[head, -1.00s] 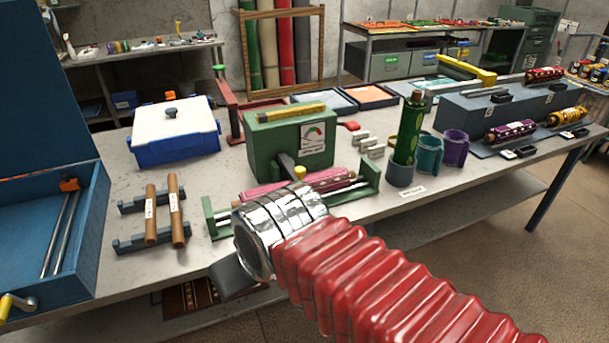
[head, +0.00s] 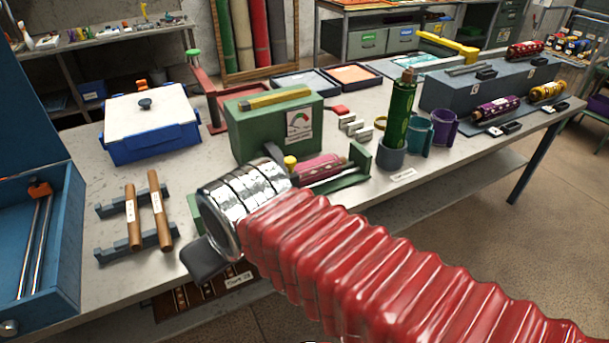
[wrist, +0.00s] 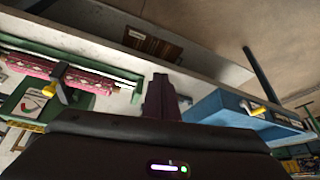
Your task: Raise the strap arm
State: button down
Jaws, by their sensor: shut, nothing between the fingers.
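A green machine (head: 278,125) with a gauge stands on the bench. A dark arm (head: 272,152) with a yellow knob (head: 290,162) reaches from its front toward a pink patterned roll (head: 318,167) in a green cradle. This looks like the strap arm. In the wrist view, the dark arm (wrist: 60,73) crosses the roll (wrist: 35,66), with the yellow knob (wrist: 76,95) beside it. My gripper (wrist: 160,80) is shut and empty, apart from the knob. In the head view my chrome wrist and red sleeve hide part of the cradle and most of the gripper.
Two brown rods (head: 146,215) lie on grey rests to the left, beside a blue drawer (head: 45,245). A blue tub (head: 155,145) with a white lid stands behind them. The bench's front edge lies below my wrist.

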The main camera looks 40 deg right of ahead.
notch_tip(320, 180, down, 8)
jog(key=a+m+g+y, duration=0.2)
jog(key=m+g+y, duration=0.2)
jog(key=m+y, duration=0.3)
jog(key=w+d+m+t+y, duration=0.3)
jog(key=w+d+m+t, duration=0.15)
jog(key=m, duration=0.35)
jog(key=w+d+m+t, duration=0.5)
jog(key=d+m+t, duration=0.1)
jog(key=d, duration=0.3)
jog(key=s+d+f+m+t+h, duration=0.1)
jog(key=d+m+h, duration=0.4)
jog(key=d, duration=0.5)
jog(key=s+d+f+m+t+h, duration=0.2)
jog(key=d+m+t+h, duration=0.3)
jog(key=d, duration=0.6)
jog(key=s+m+h, duration=0.1)
jog(key=m, duration=0.1)
jog(key=shift+s+m+t, duration=0.35)
jog(key=shift+m, duration=0.05)
jog(key=shift+w, duration=0.1)
jog(key=w, duration=0.9)
jog(key=shift+w+d+r, duration=0.35)
jog(key=shift+w, duration=0.05)
